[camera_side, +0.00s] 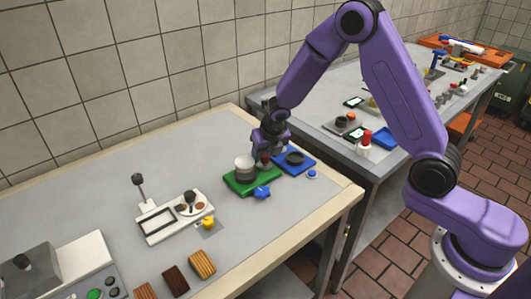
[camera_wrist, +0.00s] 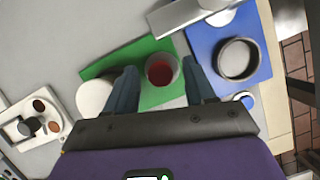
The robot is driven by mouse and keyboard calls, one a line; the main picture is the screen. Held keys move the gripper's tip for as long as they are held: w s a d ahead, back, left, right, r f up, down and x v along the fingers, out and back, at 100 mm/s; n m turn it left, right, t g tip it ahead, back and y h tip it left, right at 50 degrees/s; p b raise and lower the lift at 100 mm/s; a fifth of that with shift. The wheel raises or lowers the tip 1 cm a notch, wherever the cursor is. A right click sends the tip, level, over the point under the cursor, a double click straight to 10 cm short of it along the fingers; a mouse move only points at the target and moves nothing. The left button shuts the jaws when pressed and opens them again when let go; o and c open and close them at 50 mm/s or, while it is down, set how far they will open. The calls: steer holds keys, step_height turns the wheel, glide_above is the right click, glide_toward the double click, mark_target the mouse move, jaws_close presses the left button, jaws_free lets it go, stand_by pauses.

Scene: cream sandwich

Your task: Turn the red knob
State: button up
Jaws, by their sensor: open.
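A round red thing with a pale rim (camera_wrist: 161,71) sits on the green board in the wrist view, and I cannot tell whether it is the red knob. In the side view it is mostly hidden by my gripper (camera_side: 265,157). My gripper (camera_wrist: 160,66) is open, its two blue-grey fingers on either side of the red thing, and I cannot tell whether they touch it. The green board (camera_wrist: 150,103) also holds a white round pot (camera_wrist: 92,95) to the left, which also shows in the side view (camera_side: 244,164).
A blue board (camera_wrist: 205,42) with a dark-rimmed ring (camera_wrist: 239,59) is right of the green one. A blue knob (camera_side: 262,192) is in front. A white device (camera_side: 160,222) stands left. Wooden blocks (camera_side: 202,264) lie near the front edge. A red-topped white object (camera_side: 364,143) is on the other table.

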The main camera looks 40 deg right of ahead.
jaws_close()
steer(key=shift+m, duration=0.3)
steer(key=m+h, duration=0.1)
steer(key=m, duration=0.3)
steer(key=shift+w+a+m+g+h, duration=0.15)
steer(key=shift+m+g+h, duration=0.15)
steer(key=shift+g+h, duration=0.1)
steer(key=m+g, duration=0.1)
steer(key=m, duration=0.2)
steer(key=m+g+h, duration=0.1)
steer(key=m, duration=0.2)
steer(key=shift+w, duration=0.1)
steer(key=m+g, duration=0.1)
steer(key=m, duration=0.2)
steer(key=m+g, duration=0.1)
steer(key=m, duration=0.2)
steer(key=shift+w+m+g, duration=0.15)
steer(key=shift+m+g, duration=0.15)
steer(key=shift+m, duration=0.1)
steer(key=m+g, duration=0.1)
steer(key=m, duration=0.4)
steer(key=shift+w+g+y, duration=0.1)
steer(key=shift+g+y, duration=0.3)
steer(key=shift+m, duration=0.4)
